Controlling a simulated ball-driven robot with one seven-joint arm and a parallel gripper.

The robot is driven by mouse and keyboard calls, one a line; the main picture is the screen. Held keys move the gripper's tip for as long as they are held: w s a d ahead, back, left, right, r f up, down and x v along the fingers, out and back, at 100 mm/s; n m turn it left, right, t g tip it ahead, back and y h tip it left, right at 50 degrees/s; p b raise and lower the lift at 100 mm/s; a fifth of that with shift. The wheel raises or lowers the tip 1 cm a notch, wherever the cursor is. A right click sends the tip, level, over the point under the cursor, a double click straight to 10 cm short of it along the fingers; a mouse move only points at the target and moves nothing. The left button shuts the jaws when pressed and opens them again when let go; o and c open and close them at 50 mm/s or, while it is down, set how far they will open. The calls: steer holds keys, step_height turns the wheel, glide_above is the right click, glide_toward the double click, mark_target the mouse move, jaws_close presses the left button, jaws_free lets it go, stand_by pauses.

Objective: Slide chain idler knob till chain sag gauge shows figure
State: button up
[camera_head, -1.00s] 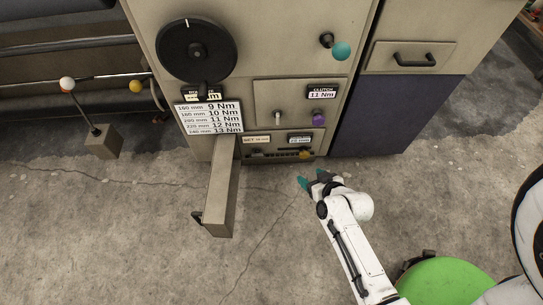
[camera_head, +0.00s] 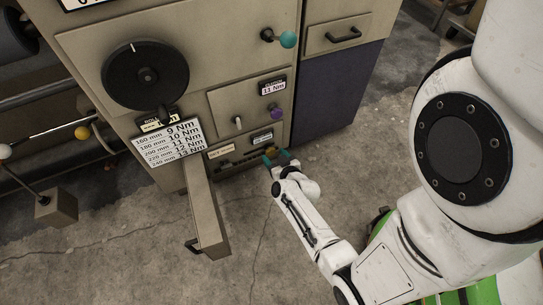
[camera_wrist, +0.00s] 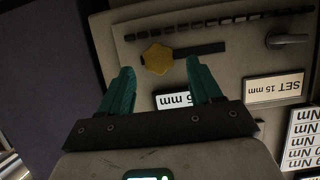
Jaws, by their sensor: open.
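The yellow knob (camera_wrist: 157,58) sits on a dark horizontal slot in the machine's low panel, near one end of the slot in the wrist view. A row of dark teeth runs alongside the slot. A small white display (camera_wrist: 172,99) ending in "mm" is partly hidden by a finger, so its figure is unreadable. In the head view my gripper (camera_head: 277,158) is at the panel.
A purple knob (camera_head: 277,112) and a small toggle (camera_head: 238,122) are above. A teal knob (camera_head: 288,39) is higher up. A torque chart (camera_head: 168,143) hangs left above a protruding beam (camera_head: 207,215). A dark dial (camera_head: 146,75) is upper left. The floor in front is open.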

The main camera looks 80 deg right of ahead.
mark_target(270, 151)
steer(key=shift+x, duration=1.5)
jaws_close()
